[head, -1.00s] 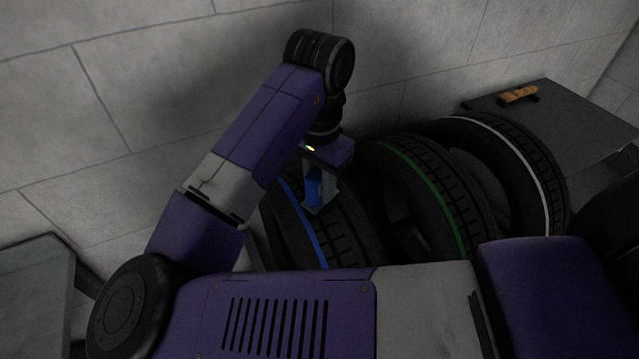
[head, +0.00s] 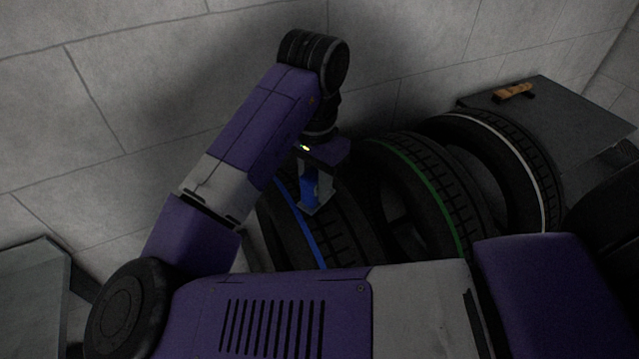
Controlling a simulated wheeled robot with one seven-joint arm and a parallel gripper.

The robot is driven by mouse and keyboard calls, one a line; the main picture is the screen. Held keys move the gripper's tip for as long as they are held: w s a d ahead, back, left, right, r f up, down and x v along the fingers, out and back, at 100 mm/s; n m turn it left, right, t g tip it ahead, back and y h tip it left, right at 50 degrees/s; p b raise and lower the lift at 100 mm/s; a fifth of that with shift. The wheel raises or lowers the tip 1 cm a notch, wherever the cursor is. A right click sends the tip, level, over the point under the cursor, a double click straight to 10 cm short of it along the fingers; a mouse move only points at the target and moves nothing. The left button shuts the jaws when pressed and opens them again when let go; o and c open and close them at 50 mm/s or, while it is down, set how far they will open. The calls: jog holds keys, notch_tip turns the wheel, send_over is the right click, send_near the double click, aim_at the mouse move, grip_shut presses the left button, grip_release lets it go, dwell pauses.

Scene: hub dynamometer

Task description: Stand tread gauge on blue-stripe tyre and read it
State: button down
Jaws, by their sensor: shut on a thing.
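The blue-stripe tyre (head: 343,238) stands upright at the left end of a row of tyres, partly hidden by my arm. The tread gauge (head: 309,190) is a small blue block. My gripper (head: 314,204) is shut on it, just over the top of the blue-stripe tyre's tread, beside the blue stripe. I cannot tell whether the gauge's foot touches the tread. Any reading on the gauge is too small to see.
A green-stripe tyre (head: 428,180) and a white-stripe tyre (head: 515,150) stand to the right. Behind them a grey cabinet top (head: 570,115) holds a brown-handled object (head: 514,92). A grey surface (head: 30,290) lies at the lower left. A block wall (head: 140,90) is close behind.

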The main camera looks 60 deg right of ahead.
aim_at(316, 171)
jog(key=c, duration=1.1)
grip_release()
jog(key=shift+o, duration=0.2)
notch_tip(316, 171, up, 8)
jog(key=shift+f, duration=0.1)
